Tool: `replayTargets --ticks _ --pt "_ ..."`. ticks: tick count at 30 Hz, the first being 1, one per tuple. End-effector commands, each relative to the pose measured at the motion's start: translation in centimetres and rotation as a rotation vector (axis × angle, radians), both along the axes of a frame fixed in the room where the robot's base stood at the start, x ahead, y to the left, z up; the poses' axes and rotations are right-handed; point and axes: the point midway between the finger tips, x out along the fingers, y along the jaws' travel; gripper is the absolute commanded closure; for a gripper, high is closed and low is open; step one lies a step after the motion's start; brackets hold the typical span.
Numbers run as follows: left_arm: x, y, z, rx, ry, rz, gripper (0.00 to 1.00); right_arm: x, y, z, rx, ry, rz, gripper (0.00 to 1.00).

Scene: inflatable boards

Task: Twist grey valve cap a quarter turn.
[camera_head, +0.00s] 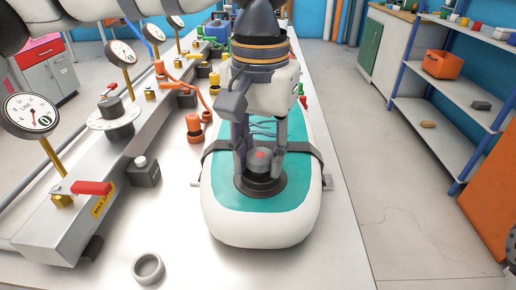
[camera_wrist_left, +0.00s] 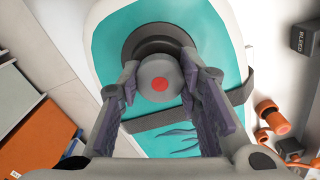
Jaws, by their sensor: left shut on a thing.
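The grey valve cap (camera_head: 261,160) with a red dot on top sits on a dark round valve base (camera_head: 262,187) near the front end of the white and teal inflatable board (camera_head: 262,230). In the left wrist view the cap (camera_wrist_left: 150,82) stands between the fingers, with the dark base (camera_wrist_left: 150,42) around it. My left gripper (camera_head: 261,165) reaches down from above and is shut on the cap, one finger at each side. The fingers also show in the left wrist view (camera_wrist_left: 162,88). My right gripper is not in view.
A dark strap (camera_head: 215,147) crosses the board on the bench. A metal manifold with gauges (camera_head: 30,115) and a red lever (camera_head: 92,188) runs along the left. A loose grey ring (camera_head: 148,268) lies at the bench front. Orange plugs (camera_head: 194,125) stand left of the board.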

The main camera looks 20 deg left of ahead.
Motion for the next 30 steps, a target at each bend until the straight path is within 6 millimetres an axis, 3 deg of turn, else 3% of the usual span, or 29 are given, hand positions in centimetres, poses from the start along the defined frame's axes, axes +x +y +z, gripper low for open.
replayTargets --ticks 14,30 --pt "0.0 0.0 0.1 0.0 -0.002 -0.086 0.93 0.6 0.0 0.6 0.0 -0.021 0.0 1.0" --pt "0.1 0.0 0.3 0.002 -0.007 -0.489 0.93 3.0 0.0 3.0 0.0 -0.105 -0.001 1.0"
